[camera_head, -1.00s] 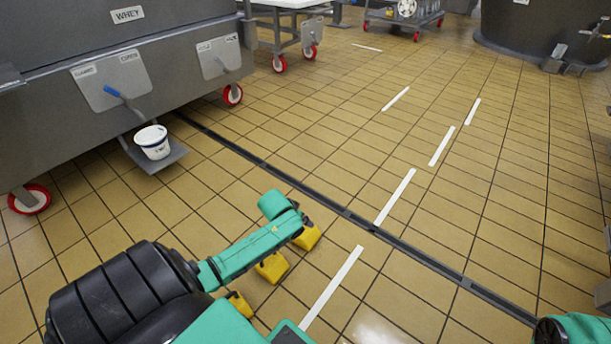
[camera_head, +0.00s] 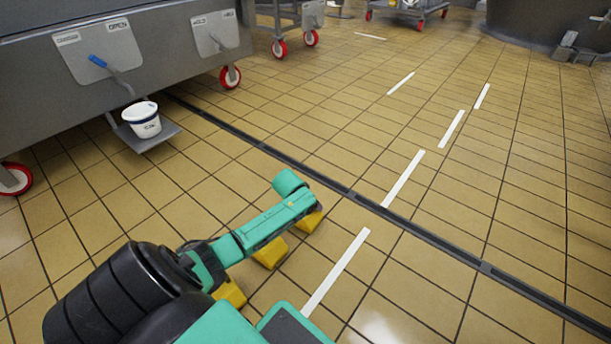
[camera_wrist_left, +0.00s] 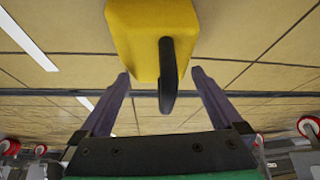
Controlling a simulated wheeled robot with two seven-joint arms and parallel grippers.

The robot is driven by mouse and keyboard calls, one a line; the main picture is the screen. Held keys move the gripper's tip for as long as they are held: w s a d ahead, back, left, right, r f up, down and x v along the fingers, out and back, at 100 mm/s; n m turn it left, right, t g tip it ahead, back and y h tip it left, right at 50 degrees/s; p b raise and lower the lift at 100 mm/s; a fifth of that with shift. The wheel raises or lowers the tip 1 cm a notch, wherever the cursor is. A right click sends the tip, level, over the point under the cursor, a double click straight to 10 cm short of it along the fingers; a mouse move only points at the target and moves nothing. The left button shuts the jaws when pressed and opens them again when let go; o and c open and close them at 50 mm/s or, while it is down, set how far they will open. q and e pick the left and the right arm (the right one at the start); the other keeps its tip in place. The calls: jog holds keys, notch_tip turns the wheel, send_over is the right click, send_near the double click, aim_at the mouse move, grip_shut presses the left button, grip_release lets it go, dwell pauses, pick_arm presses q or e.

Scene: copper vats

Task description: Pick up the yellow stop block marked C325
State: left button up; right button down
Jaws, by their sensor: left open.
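Three yellow blocks lie on the tiled floor beside my left arm in the head view: a far one (camera_head: 309,222), a middle one (camera_head: 270,253) and a near one (camera_head: 230,292). My arm partly covers them, and no marking is readable, so I cannot tell which is C325. In the left wrist view one yellow block (camera_wrist_left: 150,35) with a dark curved handle (camera_wrist_left: 167,75) lies just ahead of my open left gripper (camera_wrist_left: 160,75). The handle is between the two fingers and nothing is gripped. My left fingers are hidden in the head view. My right gripper is out of view.
A grey vat with levers (camera_head: 112,72) stands on red wheels at the left. A white bucket (camera_head: 141,120) sits on its low shelf (camera_head: 150,139). A drain channel (camera_head: 330,182) and white floor stripes (camera_head: 337,270) cross the floor. The floor at right is clear.

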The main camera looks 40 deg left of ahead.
pick_arm(q)
jog(key=shift+r, duration=0.15)
grip_shut()
jog(key=shift+r, duration=0.15)
